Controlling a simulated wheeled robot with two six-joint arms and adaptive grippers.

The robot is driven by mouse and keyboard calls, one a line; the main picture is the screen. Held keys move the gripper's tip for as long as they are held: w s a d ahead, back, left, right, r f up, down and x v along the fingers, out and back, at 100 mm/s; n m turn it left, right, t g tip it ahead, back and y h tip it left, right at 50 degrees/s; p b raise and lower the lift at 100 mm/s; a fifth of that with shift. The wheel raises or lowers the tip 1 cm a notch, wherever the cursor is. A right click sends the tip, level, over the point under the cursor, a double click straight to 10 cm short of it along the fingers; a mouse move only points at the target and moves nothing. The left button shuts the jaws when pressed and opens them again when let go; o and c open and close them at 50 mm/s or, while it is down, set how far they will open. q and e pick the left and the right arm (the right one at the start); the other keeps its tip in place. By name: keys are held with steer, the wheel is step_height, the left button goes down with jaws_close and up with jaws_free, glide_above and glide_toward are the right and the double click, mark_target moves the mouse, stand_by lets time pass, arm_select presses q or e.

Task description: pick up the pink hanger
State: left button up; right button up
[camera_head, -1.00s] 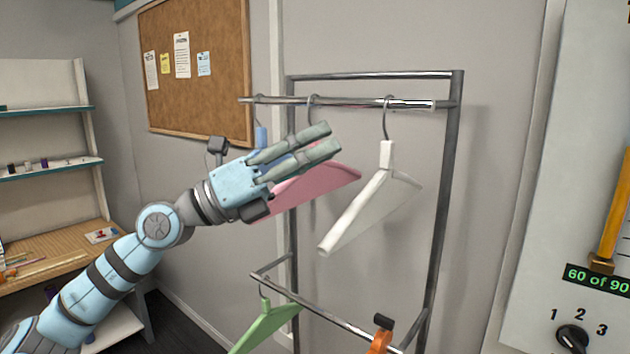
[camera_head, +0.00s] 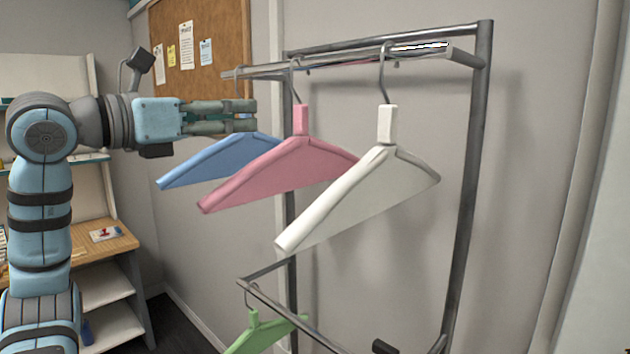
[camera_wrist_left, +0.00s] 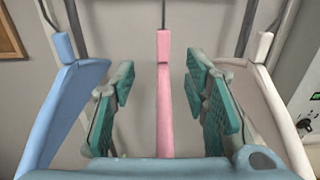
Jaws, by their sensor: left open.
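The pink hanger (camera_head: 275,172) hangs by its hook on the upper bar of the rail, between a blue hanger (camera_head: 222,160) and a white hanger (camera_head: 362,187). My left gripper (camera_head: 250,115) is to the left of the pink hanger's neck, in front of the blue hanger's upper part. In the left wrist view the open left gripper (camera_wrist_left: 162,105) has one finger on each side of the pink hanger (camera_wrist_left: 164,95), with gaps between. The blue hanger (camera_wrist_left: 62,100) and the white hanger (camera_wrist_left: 262,100) stand outside the fingers. My right gripper is not in view.
The metal rail (camera_head: 475,170) has a lower bar with a green hanger (camera_head: 258,332) on it. A shelf unit with a wooden desk top (camera_head: 110,245) stands at the left. A cork board (camera_head: 225,50) is on the wall behind.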

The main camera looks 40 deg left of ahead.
mark_target(296, 117)
arm_select(q)
steer(key=shift+f+b, duration=0.3)
steer(key=shift+f, duration=0.35)
steer(key=w+p, duration=0.4)
steer(key=w, duration=0.1)
steer(key=w+r+p, duration=0.1)
steer(key=w+p, duration=0.1)
steer(key=w, duration=0.1)
steer(key=shift+w+d+p, duration=0.1)
steer(key=shift+d+p, duration=0.3)
steer(key=shift+w, duration=0.35)
steer(key=w+p, duration=0.2)
steer(key=w+d+p, duration=0.1)
steer(key=w+p, duration=0.2)
steer(key=shift+w, duration=0.1)
steer(key=shift+w+d+f, duration=0.1)
steer(key=shift+w+f, duration=0.1)
steer(key=shift+f, duration=0.05)
steer(key=shift+s, duration=0.2)
jaws_close()
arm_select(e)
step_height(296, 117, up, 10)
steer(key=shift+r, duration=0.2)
